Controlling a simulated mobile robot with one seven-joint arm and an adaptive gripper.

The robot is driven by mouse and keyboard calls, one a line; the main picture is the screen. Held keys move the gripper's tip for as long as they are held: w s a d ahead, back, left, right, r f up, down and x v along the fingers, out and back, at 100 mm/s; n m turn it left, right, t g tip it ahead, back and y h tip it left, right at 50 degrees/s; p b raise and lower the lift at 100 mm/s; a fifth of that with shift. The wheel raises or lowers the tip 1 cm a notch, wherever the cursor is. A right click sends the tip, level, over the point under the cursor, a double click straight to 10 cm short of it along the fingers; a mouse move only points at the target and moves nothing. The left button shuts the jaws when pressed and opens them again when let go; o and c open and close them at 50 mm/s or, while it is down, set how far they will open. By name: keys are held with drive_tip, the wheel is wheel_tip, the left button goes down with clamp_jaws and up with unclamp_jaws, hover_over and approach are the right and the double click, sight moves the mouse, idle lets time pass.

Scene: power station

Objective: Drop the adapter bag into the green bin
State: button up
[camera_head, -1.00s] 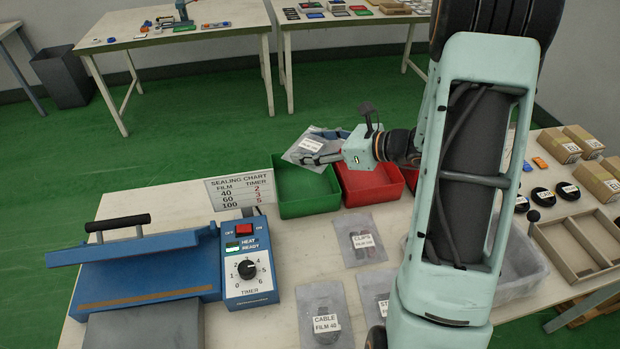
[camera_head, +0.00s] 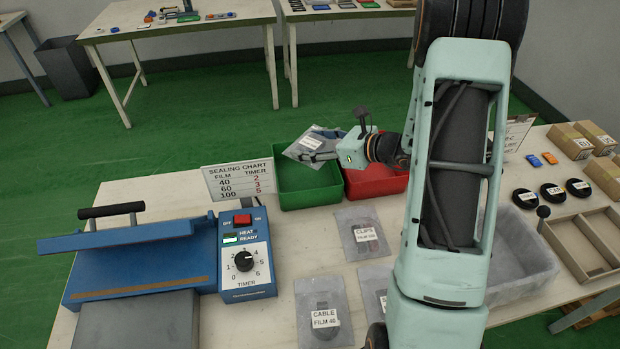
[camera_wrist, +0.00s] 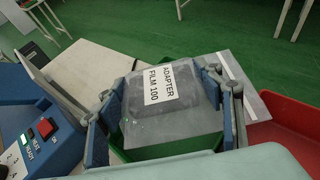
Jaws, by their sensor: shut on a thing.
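The adapter bag (camera_wrist: 145,100) is a grey pouch with a white label reading ADAPTER FILM 100. My gripper (camera_wrist: 170,112) is shut on it, one finger on each side. In the head view the bag (camera_head: 305,146) is held above the green bin (camera_head: 310,192), over its back left part. My gripper (camera_head: 322,156) reaches in from the right. In the wrist view the green bin (camera_wrist: 145,153) shows below and around the bag, and the bag hides much of its inside.
A red bin (camera_head: 375,182) stands right of the green bin. The blue sealer (camera_head: 140,255) and a sealing chart (camera_head: 238,182) are to the left. Bags labelled CLIPS (camera_head: 362,236) and CABLE (camera_head: 322,312) lie in front. A translucent tub (camera_head: 525,255) is at right.

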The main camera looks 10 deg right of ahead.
drive_tip(key=o, duration=1.4)
drive_tip(key=v, duration=1.2)
drive_tip(key=shift+r, duration=0.1)
